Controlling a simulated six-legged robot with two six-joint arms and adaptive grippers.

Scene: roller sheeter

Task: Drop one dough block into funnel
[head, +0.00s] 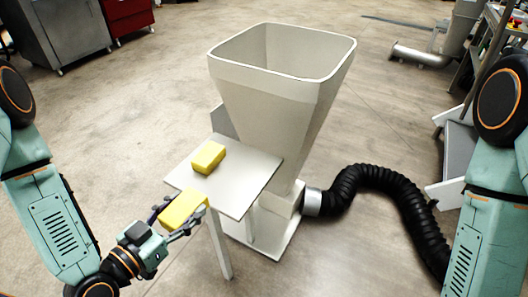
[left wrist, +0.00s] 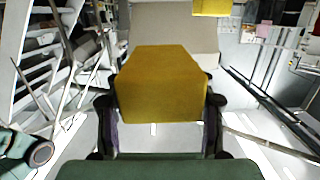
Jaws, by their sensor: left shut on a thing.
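My left gripper (head: 181,216) is shut on a yellow dough block (head: 184,208), in front of the near left edge of the small tray table. The held block also shows between the fingers in the left wrist view (left wrist: 162,85). A second yellow dough block (head: 208,157) lies on the table (head: 238,178); part of it shows at the top of the left wrist view (left wrist: 212,7). The funnel (head: 275,100) is a large pale square hopper behind the table, its open top well above the table. My right gripper is not in view; only my right arm shows at the right edge.
A black corrugated hose (head: 375,180) runs from the funnel's base to the right. Grey and red cabinets (head: 127,15) stand at the back left. A metal duct (head: 420,56) lies at the back right. The floor left of the funnel is clear.

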